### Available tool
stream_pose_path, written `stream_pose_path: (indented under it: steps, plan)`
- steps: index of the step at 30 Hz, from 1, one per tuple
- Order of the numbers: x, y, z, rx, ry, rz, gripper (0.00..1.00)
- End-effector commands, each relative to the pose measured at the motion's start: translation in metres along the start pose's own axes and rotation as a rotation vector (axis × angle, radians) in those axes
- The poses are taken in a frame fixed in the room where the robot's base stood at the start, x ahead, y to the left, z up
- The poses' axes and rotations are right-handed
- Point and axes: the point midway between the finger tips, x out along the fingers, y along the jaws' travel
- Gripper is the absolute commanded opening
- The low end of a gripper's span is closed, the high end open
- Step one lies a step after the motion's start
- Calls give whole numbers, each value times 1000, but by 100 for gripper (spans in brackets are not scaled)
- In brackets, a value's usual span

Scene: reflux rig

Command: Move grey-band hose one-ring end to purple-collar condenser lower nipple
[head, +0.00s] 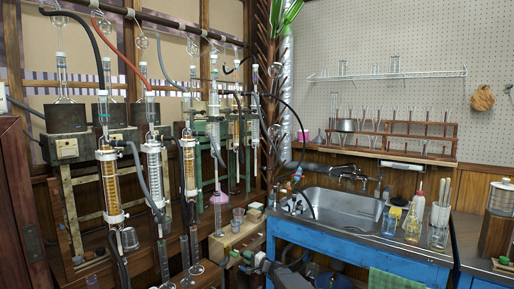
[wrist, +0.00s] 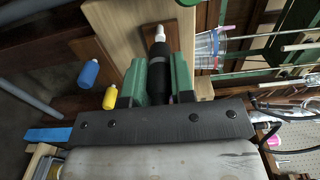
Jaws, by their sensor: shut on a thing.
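My gripper (wrist: 158,78) has green fingers and is shut on a black hose end (wrist: 158,52) with a grey band and a white tip. The hose end lies between the fingers, tip pointing away from my palm, above a light wooden surface (wrist: 120,22). The ring marking is too small to read. In the head view my gripper (head: 240,258) is low in the middle, near the wooden stand. Several condensers (head: 108,185) stand in a row at the left. I cannot clearly make out a purple collar or its lower nipple. A pinkish-purple glass piece (head: 219,197) hangs right of the row.
Blue (wrist: 87,72) and yellow (wrist: 110,97) cylindrical pieces show in the wrist view. Dark hoses loop among the glassware. A sink (head: 335,207) is at the right.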

Motion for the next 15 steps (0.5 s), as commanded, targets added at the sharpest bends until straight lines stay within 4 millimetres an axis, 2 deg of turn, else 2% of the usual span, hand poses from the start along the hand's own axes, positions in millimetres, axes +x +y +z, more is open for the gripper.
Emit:
stream_pose_path:
  steps: [15]
  plan:
    - [-18, 0, 0, 0, 1, 1, 0]
